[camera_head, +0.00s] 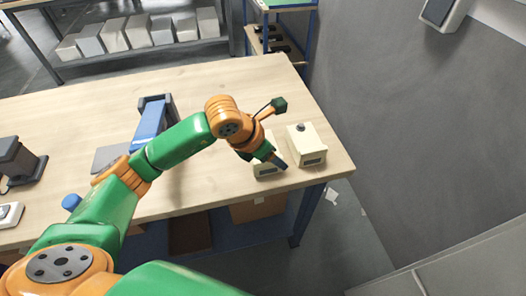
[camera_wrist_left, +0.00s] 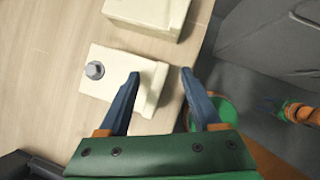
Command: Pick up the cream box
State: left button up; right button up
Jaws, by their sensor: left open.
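Two cream boxes stand near the table's front right corner. The left cream box (camera_head: 268,171) is partly hidden by my left gripper (camera_head: 278,161). In the left wrist view this box (camera_wrist_left: 112,85) has a grey knob on top. My left gripper (camera_wrist_left: 160,73) is open there, one fingertip over the box top and the other past its front edge. I cannot tell whether they touch. The right cream box (camera_head: 308,148) has a dark knob and a small front panel, and shows at the top of the wrist view (camera_wrist_left: 148,14). My right gripper (camera_wrist_left: 272,105) appears small at the wrist view's right; its jaws are unclear.
The wooden table (camera_head: 320,180) ends just in front of the boxes. A blue device (camera_head: 150,122) stands behind my left arm. A dark device (camera_head: 14,160) is at the far left. A grey wall (camera_head: 420,130) rises to the right. A shelf with grey bins (camera_head: 115,36) is behind.

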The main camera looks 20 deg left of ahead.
pick_arm(q)
jog(key=shift+f, duration=0.15)
grip_shut()
dwell(1.4)
